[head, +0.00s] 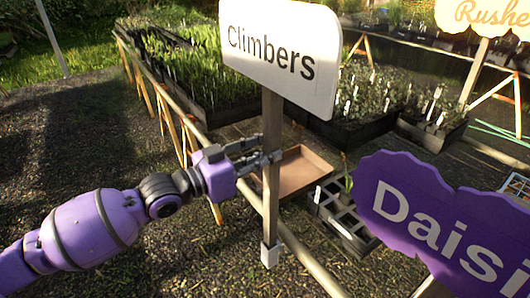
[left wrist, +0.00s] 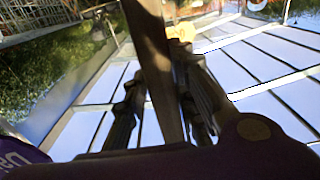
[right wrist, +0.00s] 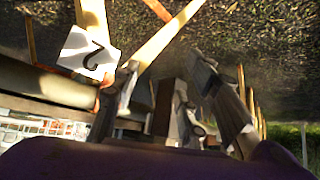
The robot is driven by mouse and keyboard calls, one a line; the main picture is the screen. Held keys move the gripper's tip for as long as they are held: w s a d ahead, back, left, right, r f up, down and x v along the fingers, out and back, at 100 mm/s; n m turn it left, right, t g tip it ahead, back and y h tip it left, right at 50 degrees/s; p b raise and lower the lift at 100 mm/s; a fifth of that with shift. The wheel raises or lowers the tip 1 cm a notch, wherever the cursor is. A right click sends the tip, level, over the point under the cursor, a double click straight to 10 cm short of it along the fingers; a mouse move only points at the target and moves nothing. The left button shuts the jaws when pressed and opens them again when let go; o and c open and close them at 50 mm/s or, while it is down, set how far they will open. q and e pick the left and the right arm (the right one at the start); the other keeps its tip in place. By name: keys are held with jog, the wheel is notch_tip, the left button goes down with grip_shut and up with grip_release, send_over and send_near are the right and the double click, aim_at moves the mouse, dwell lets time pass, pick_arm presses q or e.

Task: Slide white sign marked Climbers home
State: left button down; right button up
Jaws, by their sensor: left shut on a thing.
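The white sign marked Climbers (head: 282,52) is upright on a wooden post (head: 270,205) in the head view. My left gripper (head: 270,160) is shut around the post, below the board. The post also shows between the fingers in the left wrist view (left wrist: 155,60). The post's foot meets a small white bracket (head: 270,255) at the front wooden rail; I cannot tell whether it sits inside or just above it. My right gripper (right wrist: 165,85) shows only in the right wrist view, its fingers spread apart. A white plate marked 2 (right wrist: 88,52) is beside its left finger.
A purple sign reading "Daisi" (head: 435,220) stands close at the right. A cream sign reading "Rushe" (head: 487,14) is at the top right. An empty brown tray (head: 297,172), a dark cell tray (head: 345,215) and planted trays (head: 345,125) lie behind the post.

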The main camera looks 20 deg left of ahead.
aim_at(266, 169)
dwell(0.4)
pick_arm(q)
jog(key=shift+f+b, duration=0.35)
jog(key=shift+f, duration=0.45)
pick_arm(e)
jog(key=shift+s+a+f, duration=0.1)
jog(key=shift+s+f, duration=0.25)
jog(key=shift+f, duration=0.15)
pick_arm(q)
jog(key=shift+f+b, duration=0.6)
jog(key=shift+f, duration=0.85)
pick_arm(e)
jog(key=shift+s+f+g, duration=0.3)
jog(key=shift+s+f, duration=0.45)
jog(key=shift+f, duration=0.2)
pick_arm(q)
jog(key=shift+f, duration=0.15)
